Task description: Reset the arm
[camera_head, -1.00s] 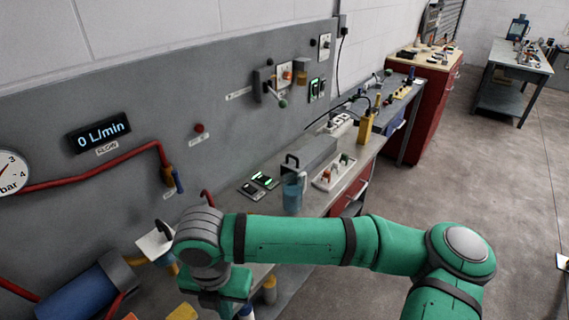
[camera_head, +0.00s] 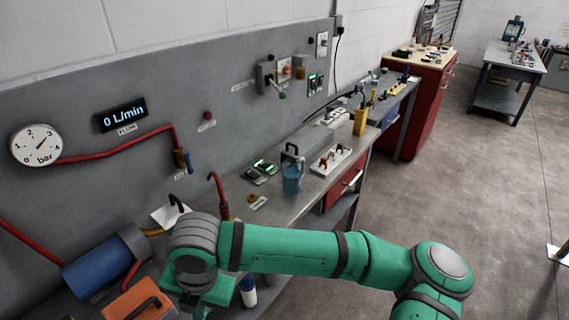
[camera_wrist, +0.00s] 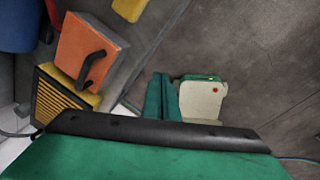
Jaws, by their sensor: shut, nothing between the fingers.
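My green arm spans the lower part of the head view, its wrist bent down beside the bench. My gripper (camera_wrist: 163,80) shows in the wrist view as two green fingers close together at the middle of a black bar. It is shut and holds nothing.
A blue jug (camera_head: 291,178) stands near the bench (camera_head: 275,222) edge. A red cabinet (camera_head: 409,112) stands beyond. Open floor (camera_head: 480,210) lies to the right.

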